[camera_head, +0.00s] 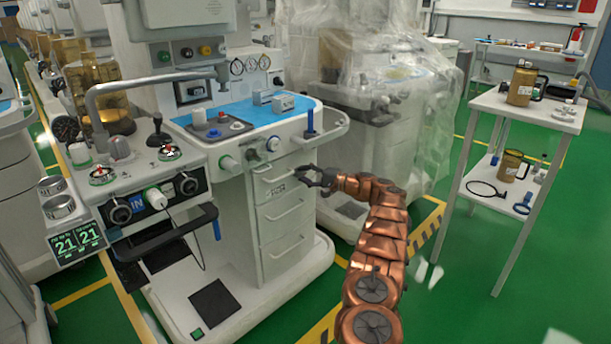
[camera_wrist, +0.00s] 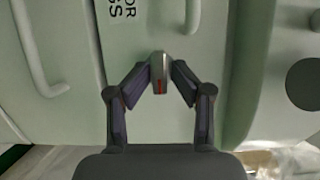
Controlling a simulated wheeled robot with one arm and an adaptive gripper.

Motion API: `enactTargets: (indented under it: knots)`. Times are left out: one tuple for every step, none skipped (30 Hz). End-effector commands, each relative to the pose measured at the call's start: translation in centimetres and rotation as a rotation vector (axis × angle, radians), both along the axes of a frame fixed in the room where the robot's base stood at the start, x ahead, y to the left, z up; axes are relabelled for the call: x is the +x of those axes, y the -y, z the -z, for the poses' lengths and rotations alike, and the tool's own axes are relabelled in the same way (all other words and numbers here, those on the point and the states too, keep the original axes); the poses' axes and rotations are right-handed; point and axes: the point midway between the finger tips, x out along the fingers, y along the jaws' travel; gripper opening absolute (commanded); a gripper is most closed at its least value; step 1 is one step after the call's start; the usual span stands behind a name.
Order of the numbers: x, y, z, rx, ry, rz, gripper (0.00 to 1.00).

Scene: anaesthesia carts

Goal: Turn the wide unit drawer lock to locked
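The wide unit (camera_head: 225,245) is the white cart with a stack of drawers at the centre of the head view. Its drawer lock (camera_wrist: 159,76) is a small grey knob with a red mark, in the middle of the wrist view on the pale front. The knob lies upright in that picture, along the fingers' direction. My gripper (camera_wrist: 161,70) has one fingertip on each side of the knob, seemingly touching it. In the head view my gripper (camera_head: 304,176) is at the upper drawer front, and its fingers hide the lock there.
Drawer handles (camera_wrist: 38,60) and (camera_wrist: 193,14) flank the lock in the wrist view, with a printed label (camera_wrist: 122,10) nearby. A plastic-covered cart (camera_head: 385,120) stands close behind my arm. A white side table (camera_head: 525,110) stands right, with green floor between.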

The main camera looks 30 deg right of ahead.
Motion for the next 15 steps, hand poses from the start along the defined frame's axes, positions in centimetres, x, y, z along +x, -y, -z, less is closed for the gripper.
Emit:
enactTargets:
  knots:
    - [0.05, -0.19, -0.01, 0.000, 0.000, -0.005, 0.40]
    - [0.01, -0.12, -0.01, 0.000, 0.000, -0.004, 0.40]
    - [-0.02, -0.05, 0.00, 0.000, 0.000, -0.003, 0.40]
    - [-0.04, 0.01, 0.01, 0.000, 0.000, -0.002, 0.40]
    - [-0.06, 0.05, 0.02, 0.000, 0.000, -0.002, 0.40]
    - [-0.09, 0.11, 0.03, 0.000, 0.000, -0.001, 0.40]
    - [-0.11, 0.16, 0.03, 0.000, 0.000, 0.000, 0.40]
    - [-0.13, 0.20, 0.03, 0.000, 0.000, 0.001, 0.40]
    - [-0.14, 0.25, 0.05, -0.001, -0.001, 0.001, 0.40]
    - [-0.16, 0.27, 0.05, -0.001, -0.001, 0.002, 0.40]
    - [-0.16, 0.30, 0.04, -0.001, -0.001, 0.002, 0.40]
    - [-0.17, 0.32, 0.05, -0.001, -0.001, 0.003, 0.40]
    - [-0.18, 0.34, 0.06, -0.001, -0.001, 0.003, 0.40]
    - [-0.19, 0.35, 0.06, -0.001, -0.001, 0.003, 0.40]
    - [-0.20, 0.36, 0.07, -0.001, -0.001, 0.003, 0.40]
